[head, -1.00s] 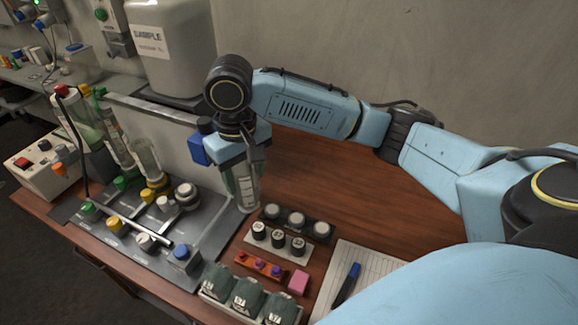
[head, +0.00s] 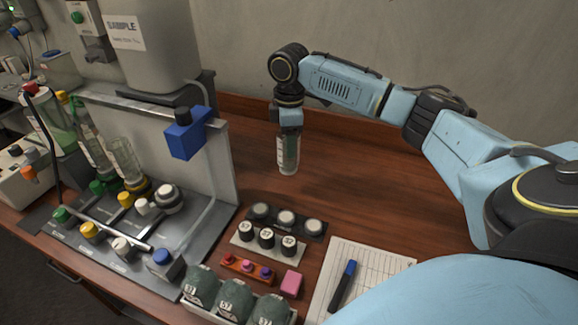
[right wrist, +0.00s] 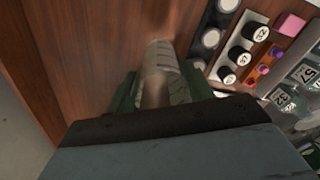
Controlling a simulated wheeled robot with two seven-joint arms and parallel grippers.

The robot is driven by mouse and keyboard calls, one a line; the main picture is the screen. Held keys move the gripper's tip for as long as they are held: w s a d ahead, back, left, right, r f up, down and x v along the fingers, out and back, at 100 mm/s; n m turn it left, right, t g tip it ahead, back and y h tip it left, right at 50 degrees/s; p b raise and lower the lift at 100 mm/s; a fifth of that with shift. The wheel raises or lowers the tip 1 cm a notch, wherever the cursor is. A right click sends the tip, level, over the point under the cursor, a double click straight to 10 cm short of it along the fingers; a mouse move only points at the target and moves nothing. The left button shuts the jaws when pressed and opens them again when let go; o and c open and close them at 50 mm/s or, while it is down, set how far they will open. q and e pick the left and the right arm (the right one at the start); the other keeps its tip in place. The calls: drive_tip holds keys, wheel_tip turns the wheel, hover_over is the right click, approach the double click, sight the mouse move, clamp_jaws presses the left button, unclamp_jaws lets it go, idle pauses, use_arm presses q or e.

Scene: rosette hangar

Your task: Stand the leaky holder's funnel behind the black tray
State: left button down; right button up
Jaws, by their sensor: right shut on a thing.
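The funnel (head: 288,157), a clear graduated tube, hangs upright in my right gripper (head: 289,132), which is shut on it. It is above the bare wood behind the black tray (head: 318,229); I cannot tell whether its lower end touches the table. In the right wrist view the funnel (right wrist: 160,65) shows between the fingers (right wrist: 155,92). The tray carries several grey-topped round pieces. The blue holder (head: 187,136) on the grey panel is empty. My left gripper is not in view.
The grey rack (head: 200,250) with tubes and coloured knobs stands at left, below a sample tank (head: 160,50). In front of the tray are a white tray (head: 247,251) of black caps, an orange strip (head: 236,264), a pink block (head: 291,284) and green jars (head: 235,298). Wood (head: 350,200) behind and right is clear.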

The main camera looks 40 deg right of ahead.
sight(289, 164)
wheel_tip(289, 164, down, 8)
drive_tip(key=shift+r+b, duration=0.1)
drive_tip(key=shift+b, duration=0.3)
drive_tip(key=o, duration=1.2)
wheel_tip(289, 164, up, 12)
drive_tip(key=p, duration=0.1)
idle(0.3)
